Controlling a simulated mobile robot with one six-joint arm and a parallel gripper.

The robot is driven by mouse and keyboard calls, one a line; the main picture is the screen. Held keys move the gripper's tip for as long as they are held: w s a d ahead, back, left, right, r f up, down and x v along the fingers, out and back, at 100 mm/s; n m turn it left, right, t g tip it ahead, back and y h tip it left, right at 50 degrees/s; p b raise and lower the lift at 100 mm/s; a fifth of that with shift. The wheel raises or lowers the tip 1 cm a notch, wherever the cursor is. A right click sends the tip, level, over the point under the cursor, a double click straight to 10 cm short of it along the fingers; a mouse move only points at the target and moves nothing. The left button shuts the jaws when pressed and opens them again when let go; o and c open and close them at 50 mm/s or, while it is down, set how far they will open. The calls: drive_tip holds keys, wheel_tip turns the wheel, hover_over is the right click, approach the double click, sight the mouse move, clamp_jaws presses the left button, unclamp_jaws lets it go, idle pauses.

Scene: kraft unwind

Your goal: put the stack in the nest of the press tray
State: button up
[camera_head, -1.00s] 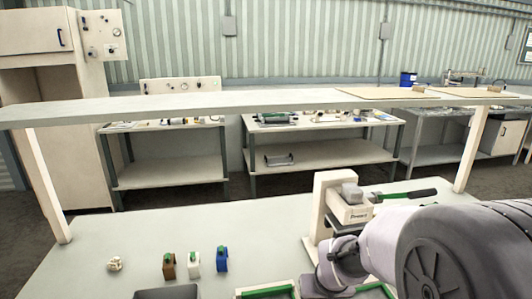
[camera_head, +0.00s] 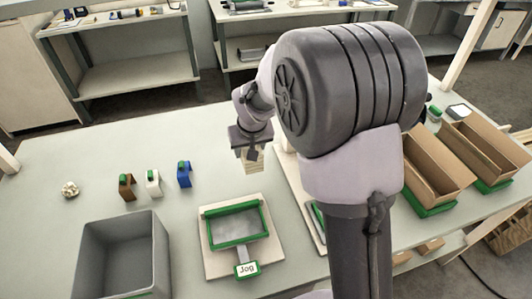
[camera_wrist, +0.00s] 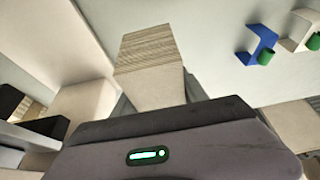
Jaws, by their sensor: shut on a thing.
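My gripper (camera_head: 249,148) is shut on the stack (camera_head: 252,163), a small block of pale layered sheets, held above the table. In the wrist view the stack (camera_wrist: 150,55) juts out from the jaws, its sheet edges showing. The gripper is beyond the board marked "Jog" (camera_head: 211,267), which carries a green-rimmed grey tray. To its right, a pale base (camera_head: 292,190) and a green-edged piece (camera_head: 319,220) show partly. They may belong to the press and its tray. My arm hides most of that area, so the nest cannot be made out.
A grey bin (camera_head: 90,262) stands at the front left. Brown (camera_head: 127,187), white (camera_head: 153,183) and blue (camera_head: 184,174) holders with green parts stand behind it, near a small pale lump (camera_head: 70,189). Open cardboard boxes (camera_head: 437,172) stand right of my arm.

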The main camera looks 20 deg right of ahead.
sight(250, 176)
drive_tip(key=f+b, duration=0.1)
drive_tip(key=f, duration=0.2)
drive_tip(key=f+b, duration=0.1)
drive_tip(key=f, duration=0.2)
drive_tip(key=f+b, duration=0.2)
drive_tip(key=f, duration=0.1)
drive_tip(key=shift+s+a+f, duration=0.1)
drive_tip(key=shift+s+f, duration=0.25)
drive_tip(key=shift+f, duration=0.05)
drive_tip(key=shift+r, duration=0.15)
drive_tip(key=o, duration=1.5)
